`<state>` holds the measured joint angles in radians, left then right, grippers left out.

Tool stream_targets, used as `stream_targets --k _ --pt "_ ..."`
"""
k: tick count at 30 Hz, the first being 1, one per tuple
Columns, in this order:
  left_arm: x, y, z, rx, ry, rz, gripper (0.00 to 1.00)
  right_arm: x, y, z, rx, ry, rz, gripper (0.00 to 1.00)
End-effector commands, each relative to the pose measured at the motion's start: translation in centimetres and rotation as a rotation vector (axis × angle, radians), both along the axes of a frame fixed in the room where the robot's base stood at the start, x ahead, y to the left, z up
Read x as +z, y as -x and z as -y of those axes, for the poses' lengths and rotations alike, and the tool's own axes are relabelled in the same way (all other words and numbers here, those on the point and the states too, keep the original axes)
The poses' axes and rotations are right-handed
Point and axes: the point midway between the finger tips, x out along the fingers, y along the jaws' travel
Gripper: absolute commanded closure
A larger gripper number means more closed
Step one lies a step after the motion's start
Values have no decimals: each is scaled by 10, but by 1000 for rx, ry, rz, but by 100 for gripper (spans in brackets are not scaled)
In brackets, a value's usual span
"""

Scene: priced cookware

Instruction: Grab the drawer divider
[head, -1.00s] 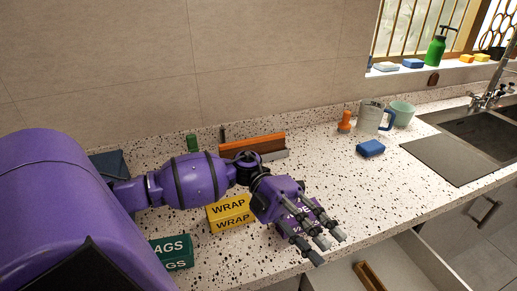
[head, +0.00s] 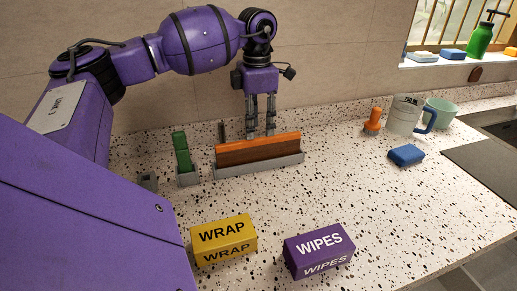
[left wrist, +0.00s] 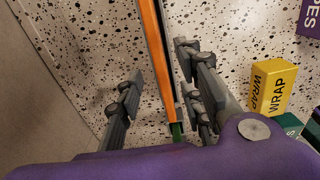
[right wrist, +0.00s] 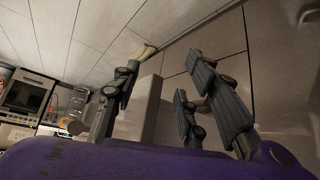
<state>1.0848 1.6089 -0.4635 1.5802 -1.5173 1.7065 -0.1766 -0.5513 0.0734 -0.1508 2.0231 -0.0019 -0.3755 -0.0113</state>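A long board with an orange top edge and brown face, apparently the drawer divider (head: 258,150), stands upright in a low grey holder (head: 262,165) on the speckled counter. My left gripper (head: 261,130) points down at the board's back edge, fingers spread. In the left wrist view the divider (left wrist: 155,50) runs as an orange strip between the fingers of the left gripper (left wrist: 160,95), with gaps on both sides. No grip on it shows. My right gripper (right wrist: 165,95) is open and empty, seen only in the right wrist view, away from the counter.
A green item (head: 182,150) in a small grey holder stands left of the divider. Yellow wrap box (head: 224,240) and purple wipes box (head: 320,250) sit in front. A blue sponge (head: 406,155), orange-handled item (head: 373,121), measuring jug (head: 404,115) and pale green cup (head: 440,112) stand right.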

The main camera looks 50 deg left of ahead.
Motion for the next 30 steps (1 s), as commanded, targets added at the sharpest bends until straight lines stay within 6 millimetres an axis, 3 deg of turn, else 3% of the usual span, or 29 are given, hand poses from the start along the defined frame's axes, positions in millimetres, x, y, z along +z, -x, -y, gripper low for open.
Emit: stream_targets --k 10,20,27,30 --pt "-46 -5 3 -1 3 1 66 9 -3 0 -1 -1 8 60" --pt "-55 -5 3 -1 3 2 66 9 -2 0 -1 -1 7 60" --pt "-55 -6 4 -1 3 2 97 9 -2 0 -1 -1 6 60" --pt "-55 -6 4 -1 3 2 100 9 -2 0 -1 -1 6 60"
